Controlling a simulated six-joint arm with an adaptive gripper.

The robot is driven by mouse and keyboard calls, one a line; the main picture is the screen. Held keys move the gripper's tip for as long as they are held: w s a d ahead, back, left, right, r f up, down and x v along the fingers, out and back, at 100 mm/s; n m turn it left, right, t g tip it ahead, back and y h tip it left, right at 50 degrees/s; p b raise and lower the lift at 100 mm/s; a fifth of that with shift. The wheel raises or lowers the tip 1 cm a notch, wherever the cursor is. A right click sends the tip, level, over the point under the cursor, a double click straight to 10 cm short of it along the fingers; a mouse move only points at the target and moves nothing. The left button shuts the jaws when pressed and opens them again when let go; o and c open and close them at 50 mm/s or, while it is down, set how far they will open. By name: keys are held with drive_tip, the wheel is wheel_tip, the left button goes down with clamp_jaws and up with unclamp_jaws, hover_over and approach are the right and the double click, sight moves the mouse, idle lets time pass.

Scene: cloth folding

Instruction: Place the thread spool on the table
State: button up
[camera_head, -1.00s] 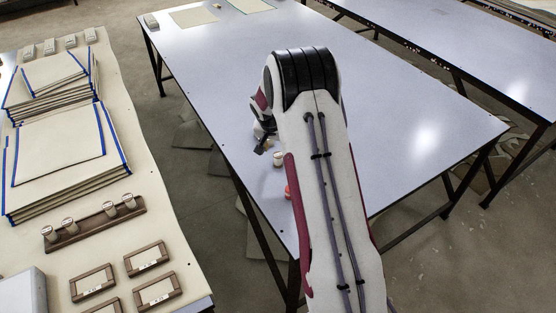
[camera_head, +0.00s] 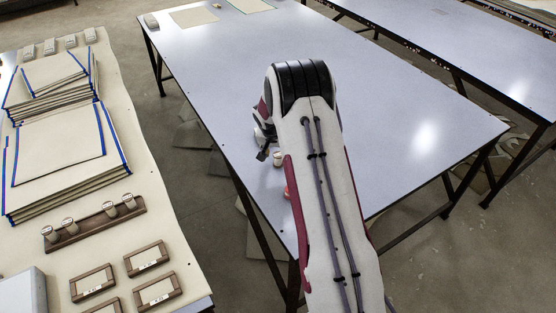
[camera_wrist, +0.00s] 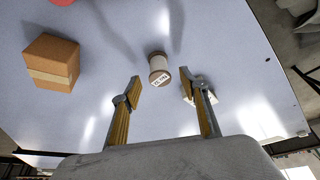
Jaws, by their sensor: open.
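The thread spool (camera_head: 278,159) stands on the blue-grey table (camera_head: 400,110) near its left edge, just right of my gripper (camera_head: 262,155) in the head view. In the wrist view the white spool (camera_wrist: 158,66) with a printed label is upright on the tabletop. My gripper (camera_wrist: 160,79) is open, with its two yellowish fingers spread. The spool shows just beyond the fingertips, in line with the gap between them, and nothing is held. My arm covers part of the table in the head view.
A cardboard box (camera_wrist: 52,62) stands left of the spool in the wrist view. A small pale item (camera_wrist: 202,92) shows partly behind the right finger. A side table (camera_head: 165,205) holds cloth stacks, a spool rack and frames.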

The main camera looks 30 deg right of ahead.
sight(278, 154)
drive_tip(key=shift+x, duration=1.15)
drive_tip(key=c, duration=1.1)
drive_tip(key=shift+r, duration=0.1)
drive_tip(key=shift+r, duration=4.9)
